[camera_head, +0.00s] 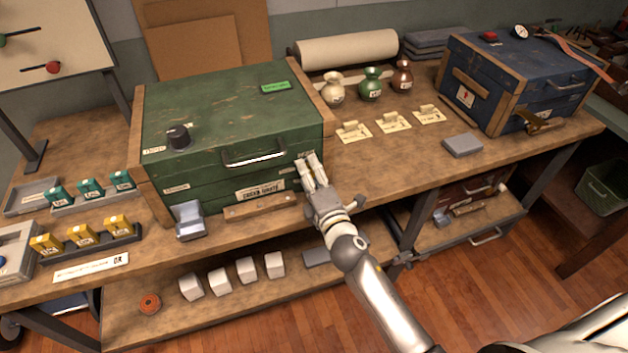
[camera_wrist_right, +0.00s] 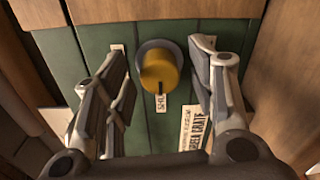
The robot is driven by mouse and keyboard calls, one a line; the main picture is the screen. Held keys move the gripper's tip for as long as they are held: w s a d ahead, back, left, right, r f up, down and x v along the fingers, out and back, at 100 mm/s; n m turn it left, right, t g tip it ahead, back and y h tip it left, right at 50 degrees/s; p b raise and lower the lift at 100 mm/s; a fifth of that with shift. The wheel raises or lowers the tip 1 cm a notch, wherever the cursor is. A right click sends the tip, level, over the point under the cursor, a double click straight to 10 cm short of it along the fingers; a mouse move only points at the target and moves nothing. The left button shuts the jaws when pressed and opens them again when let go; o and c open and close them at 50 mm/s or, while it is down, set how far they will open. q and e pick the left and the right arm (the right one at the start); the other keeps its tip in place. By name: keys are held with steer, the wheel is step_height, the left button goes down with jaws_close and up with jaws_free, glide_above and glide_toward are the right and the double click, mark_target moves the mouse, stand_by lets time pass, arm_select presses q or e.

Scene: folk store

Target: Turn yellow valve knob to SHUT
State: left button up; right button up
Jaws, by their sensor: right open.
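The yellow valve knob (camera_wrist_right: 162,70) is on the green crate's front face in the right wrist view. It is round with a grey collar behind it. A small white label (camera_wrist_right: 161,103) sits at its edge and is hard to read. My right gripper (camera_wrist_right: 160,62) is open, with one finger on each side of the knob and visible gaps between. In the head view my right gripper (camera_head: 312,168) is at the right end of the front of the green crate (camera_head: 215,115) and hides the knob. My left gripper is not in view.
The crate has a handle (camera_head: 254,157) and a black knob (camera_head: 178,136) on top. A wooden strip (camera_head: 260,208) and a blue-grey holder (camera_head: 188,219) stand in front. A blue chest (camera_head: 510,85) and three small vases are to the right.

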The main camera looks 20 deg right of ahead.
steer(key=s, duration=1.2)
steer(key=shift+d+r, duration=0.15)
steer(key=shift+d, duration=0.05)
steer(key=s+f+m+g, duration=0.3)
steer(key=f, duration=0.8)
steer(key=s+f+m+g, duration=0.2)
steer(key=s+f, duration=0.1)
steer(key=f, duration=0.7)
steer(key=s+f+m+g, duration=0.3)
steer(key=f, duration=0.8)
steer(key=s+d+f+m+g, duration=0.2)
steer(key=s+f, duration=0.4)
steer(key=s, duration=0.4)
steer(key=s+d+f+m+g, duration=0.2)
steer(key=s+f+m+g, duration=0.2)
steer(key=s+f, duration=0.3)
steer(key=s+d+f+m+g, duration=0.2)
steer(key=s+f+m, duration=0.2)
steer(key=s, duration=0.9)
step_height(320, 180, down, 3)
steer(key=shift+s+r+g+h, duration=0.1)
steer(key=shift+s+g+h, duration=0.2)
steer(key=shift+g, duration=0.1)
